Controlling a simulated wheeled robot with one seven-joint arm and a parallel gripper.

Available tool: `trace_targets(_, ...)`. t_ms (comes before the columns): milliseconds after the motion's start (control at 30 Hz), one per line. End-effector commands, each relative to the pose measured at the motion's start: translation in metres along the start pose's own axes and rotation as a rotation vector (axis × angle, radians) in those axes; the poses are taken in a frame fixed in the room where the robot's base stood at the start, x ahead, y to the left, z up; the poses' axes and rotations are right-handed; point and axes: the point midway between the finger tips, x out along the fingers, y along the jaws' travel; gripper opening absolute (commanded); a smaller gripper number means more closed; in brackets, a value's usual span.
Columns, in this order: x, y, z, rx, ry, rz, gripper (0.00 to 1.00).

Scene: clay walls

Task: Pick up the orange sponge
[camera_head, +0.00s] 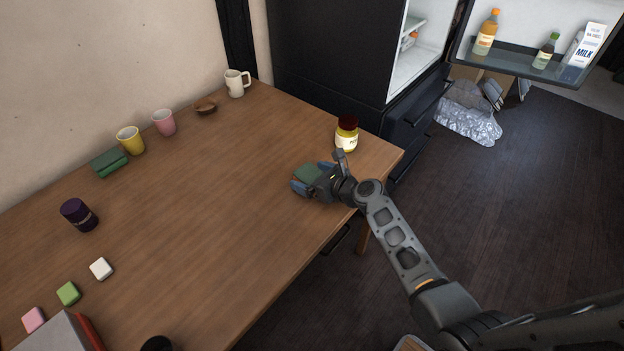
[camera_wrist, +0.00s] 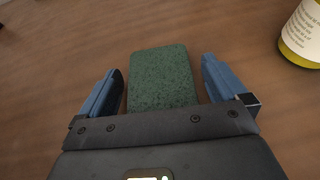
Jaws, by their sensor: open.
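A dark green speckled block, sponge-like (camera_wrist: 160,78), lies flat on the wooden table (camera_head: 215,205). My gripper (camera_wrist: 163,72) is open, with one blue finger on each side of this block; a gap shows at both sides in the wrist view. In the head view my gripper (camera_head: 302,183) is low over the table's right part, and the green block (camera_head: 308,172) shows partly behind it. Another green block (camera_head: 110,161) lies by the wall, left of a yellow cup. I see no orange sponge in either view.
A yellow jar with a dark lid (camera_head: 346,136) stands close behind my gripper; it also shows in the wrist view (camera_wrist: 302,38). Cups (camera_head: 163,122), a dark can (camera_head: 79,215) and small blocks (camera_head: 101,269) stand farther left. The table's middle is clear.

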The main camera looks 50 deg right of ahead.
Motion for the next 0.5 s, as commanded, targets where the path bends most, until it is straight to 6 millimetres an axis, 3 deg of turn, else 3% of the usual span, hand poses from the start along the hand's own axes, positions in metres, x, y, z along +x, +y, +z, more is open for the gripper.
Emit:
trace_targets(67, -0.0002, 0.0001, 0.0, 0.0, 0.0, 0.0, 0.98)
trace_targets(500, -0.0004, 0.0, 0.0, 0.0, 0.0, 0.0, 0.56)
